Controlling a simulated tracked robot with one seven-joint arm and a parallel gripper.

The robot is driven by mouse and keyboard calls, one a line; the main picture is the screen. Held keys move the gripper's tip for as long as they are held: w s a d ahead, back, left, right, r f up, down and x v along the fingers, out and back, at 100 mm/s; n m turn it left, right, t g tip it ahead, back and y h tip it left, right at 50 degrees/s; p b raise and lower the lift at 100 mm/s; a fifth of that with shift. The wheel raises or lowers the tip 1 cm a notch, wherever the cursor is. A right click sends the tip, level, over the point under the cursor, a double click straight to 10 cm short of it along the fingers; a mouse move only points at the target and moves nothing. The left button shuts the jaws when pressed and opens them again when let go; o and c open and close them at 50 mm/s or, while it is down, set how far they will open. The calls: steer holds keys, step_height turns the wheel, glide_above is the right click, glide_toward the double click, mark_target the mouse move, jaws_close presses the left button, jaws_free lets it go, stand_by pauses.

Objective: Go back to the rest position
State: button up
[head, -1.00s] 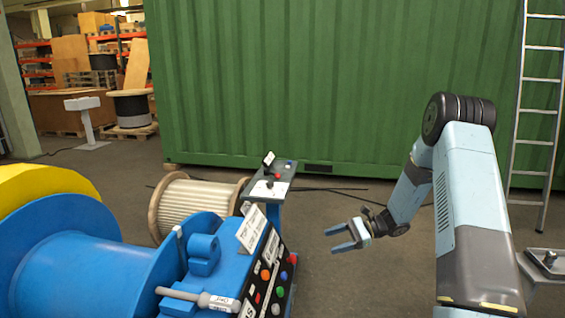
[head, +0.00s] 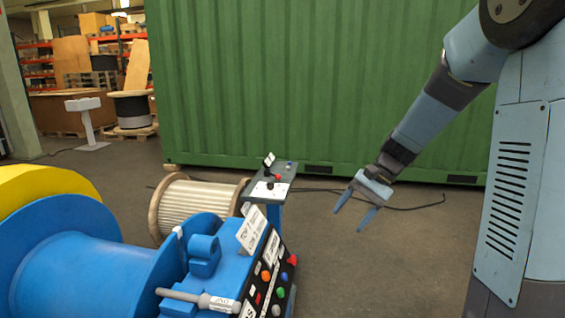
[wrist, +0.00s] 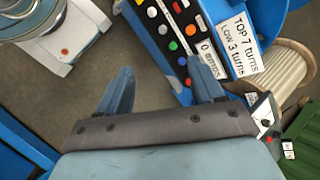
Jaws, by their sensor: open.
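My gripper (head: 356,211) is open and empty in the head view. It hangs in free air to the right of the blue machine, its fingers pointing down and left. In the wrist view my gripper (wrist: 160,92) shows two blue fingers spread apart with nothing between them. The blue machine's control panel (head: 268,272) carries coloured buttons and white labels. The panel also shows in the wrist view (wrist: 172,28), beyond the fingers and seemingly apart from them.
A small grey pedestal (head: 272,178) with a red button stands behind the panel, beside a wooden spool (head: 196,206). A blue drum (head: 80,270) fills the lower left. A green container (head: 330,80) closes off the back. The floor right of the panel is clear, with cables (head: 415,207) behind.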

steer(key=s+d+r+n+t+h, duration=0.3)
steer(key=s+r, duration=0.2)
steer(key=s, duration=0.5)
steer(key=s+d+r+n+t+h, duration=0.2)
steer(key=s+r, duration=0.4)
steer(key=s, duration=0.4)
steer(key=shift+s+d+r+n+t+h, duration=0.2)
steer(key=shift+d+n+t+h, duration=0.2)
steer(key=shift+n+t+h, duration=0.5)
steer(key=shift+o, duration=0.2)
